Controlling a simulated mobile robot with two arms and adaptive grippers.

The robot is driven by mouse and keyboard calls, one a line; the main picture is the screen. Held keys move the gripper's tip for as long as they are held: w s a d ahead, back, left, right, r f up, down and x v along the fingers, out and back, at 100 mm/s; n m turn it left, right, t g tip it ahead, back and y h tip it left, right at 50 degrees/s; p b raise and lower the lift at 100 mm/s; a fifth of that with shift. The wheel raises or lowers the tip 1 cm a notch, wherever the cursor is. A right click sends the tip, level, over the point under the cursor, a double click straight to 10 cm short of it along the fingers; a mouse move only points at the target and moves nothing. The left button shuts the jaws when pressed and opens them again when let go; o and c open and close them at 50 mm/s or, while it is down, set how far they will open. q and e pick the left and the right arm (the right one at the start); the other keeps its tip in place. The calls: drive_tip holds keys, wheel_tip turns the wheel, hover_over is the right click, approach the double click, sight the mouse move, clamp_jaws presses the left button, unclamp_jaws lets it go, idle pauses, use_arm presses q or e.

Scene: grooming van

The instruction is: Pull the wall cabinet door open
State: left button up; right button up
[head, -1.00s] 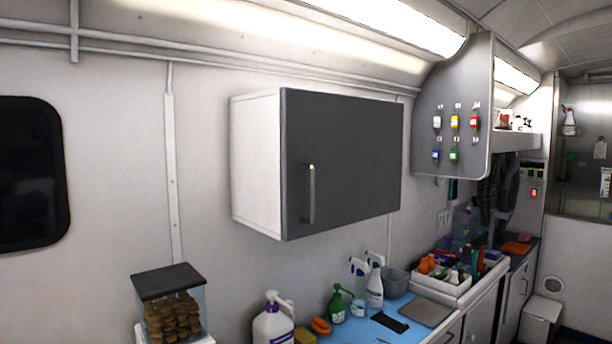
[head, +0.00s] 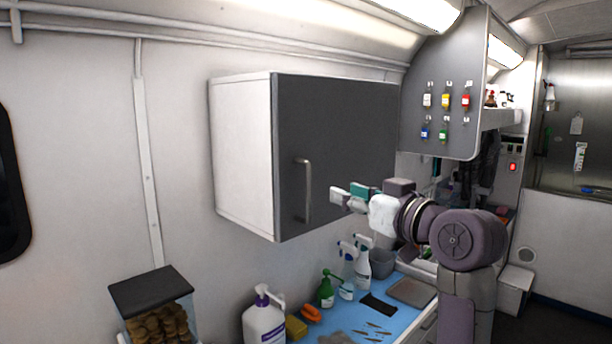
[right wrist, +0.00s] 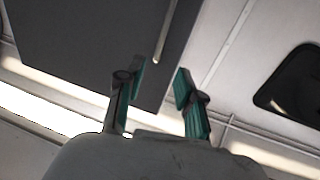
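The wall cabinet (head: 243,150) is a white box with a dark grey door (head: 345,130) on its front. The door looks closed. A vertical metal bar handle (head: 307,190) sits near the door's left edge, low down. My right gripper (head: 347,197) is in front of the door, to the right of the handle and apart from it. In the right wrist view its two teal-padded fingers (right wrist: 156,88) are spread with nothing between them. The handle (right wrist: 165,35) shows beyond the fingertips, against the grey door (right wrist: 90,40). My left gripper is not in view.
Below the cabinet is a counter with a blue mat (head: 393,322), spray bottles (head: 362,264), a white jug (head: 264,322) and a grey tray (head: 412,291). A grey panel with coloured tags (head: 442,85) stands right of the cabinet. The wall to its left is clear.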

sight(310, 179)
drive_tip(key=p+x, duration=0.5)
drive_tip(key=x, duration=0.6)
drive_tip(key=shift+w+a+r, duration=0.1)
drive_tip(key=shift+a, duration=0.05)
drive_tip(key=shift+x, duration=0.9)
clamp_jaws()
